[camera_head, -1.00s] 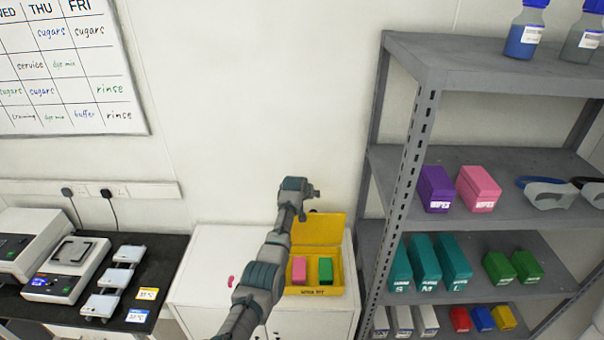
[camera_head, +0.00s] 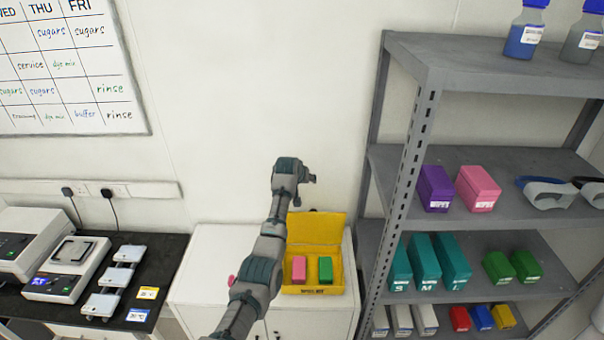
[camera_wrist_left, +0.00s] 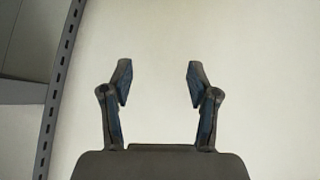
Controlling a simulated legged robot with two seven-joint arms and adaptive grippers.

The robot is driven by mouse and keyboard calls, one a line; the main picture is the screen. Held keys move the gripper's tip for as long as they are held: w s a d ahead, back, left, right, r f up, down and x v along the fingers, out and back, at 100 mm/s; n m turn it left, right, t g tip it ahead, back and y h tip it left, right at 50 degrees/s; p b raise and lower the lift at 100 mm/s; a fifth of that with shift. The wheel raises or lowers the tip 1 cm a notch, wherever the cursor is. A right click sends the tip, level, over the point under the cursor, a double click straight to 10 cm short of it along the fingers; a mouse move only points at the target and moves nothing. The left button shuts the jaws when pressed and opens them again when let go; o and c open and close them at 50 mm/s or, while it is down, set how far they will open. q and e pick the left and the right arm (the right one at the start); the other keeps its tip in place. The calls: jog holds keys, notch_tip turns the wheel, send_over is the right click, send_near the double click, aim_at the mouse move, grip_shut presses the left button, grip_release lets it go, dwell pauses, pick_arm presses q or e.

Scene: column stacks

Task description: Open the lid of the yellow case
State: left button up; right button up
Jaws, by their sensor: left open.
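The yellow case (camera_head: 336,277) stands on a white cabinet with its lid (camera_head: 318,226) raised and leaning back toward the wall. Inside it are a pink box (camera_head: 298,268) and a green box (camera_head: 325,269). My left arm rises in front of the case's left side and hides part of it. My left gripper (camera_head: 309,178) is above and in front of the lid, apart from it. In the left wrist view the gripper (camera_wrist_left: 158,84) is open and empty, facing the bare wall. My right gripper is out of view.
A grey shelf unit (camera_head: 412,148) with boxes, goggles and bottles stands close on the right. A black bench (camera_head: 168,262) with instruments is at the left. The white cabinet top (camera_head: 215,245) has free room left of the case. A small pink thing (camera_head: 231,280) shows beside my arm.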

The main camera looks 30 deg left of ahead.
pick_arm(q)
jog(key=r, duration=0.3)
jog(key=shift+s+a+r, duration=0.25)
jog(key=shift+s+r, duration=0.05)
jog(key=shift+s, duration=0.1)
jog(key=v, duration=1.1)
jog(key=shift+s+r, duration=0.2)
jog(key=shift+r, duration=0.05)
